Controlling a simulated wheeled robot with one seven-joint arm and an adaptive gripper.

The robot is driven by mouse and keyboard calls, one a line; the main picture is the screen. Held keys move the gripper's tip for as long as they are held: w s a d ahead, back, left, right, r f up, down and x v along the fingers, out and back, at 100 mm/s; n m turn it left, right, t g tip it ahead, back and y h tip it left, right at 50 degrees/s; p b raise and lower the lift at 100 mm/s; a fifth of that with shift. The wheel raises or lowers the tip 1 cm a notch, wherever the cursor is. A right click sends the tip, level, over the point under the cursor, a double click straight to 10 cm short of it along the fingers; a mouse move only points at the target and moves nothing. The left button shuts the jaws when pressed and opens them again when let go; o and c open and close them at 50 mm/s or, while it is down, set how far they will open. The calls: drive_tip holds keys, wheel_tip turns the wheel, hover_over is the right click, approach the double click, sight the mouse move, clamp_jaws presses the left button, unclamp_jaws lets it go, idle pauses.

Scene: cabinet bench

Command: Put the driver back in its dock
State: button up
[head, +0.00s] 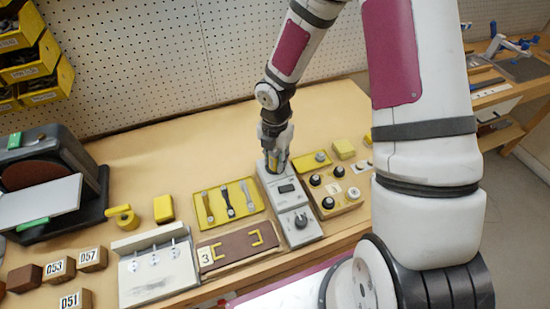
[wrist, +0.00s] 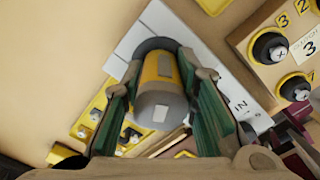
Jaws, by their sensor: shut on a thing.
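The driver (wrist: 160,95), a yellow and grey cylinder, lies between the green-padded fingers of my gripper (wrist: 165,110) in the wrist view. My gripper is shut on it. The driver's far end meets a dark round opening in the pale dock (wrist: 133,42); how deep it sits there is hidden. In the head view the dock (head: 308,233) is a long light-grey box with a small dark display and a knob.
A yellow tray of tools (head: 213,216) lies left of the dock. A wooden box with black knobs (head: 346,203) stands close on its right. A brown board with yellow handles (head: 229,250) lies at the front. The bench behind the tray (head: 160,155) is clear.

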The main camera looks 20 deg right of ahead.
sight(275, 151)
drive_tip(key=o, duration=1.4)
drive_tip(key=shift+r+p, duration=2.05)
drive_tip(key=shift+r, duration=1.45)
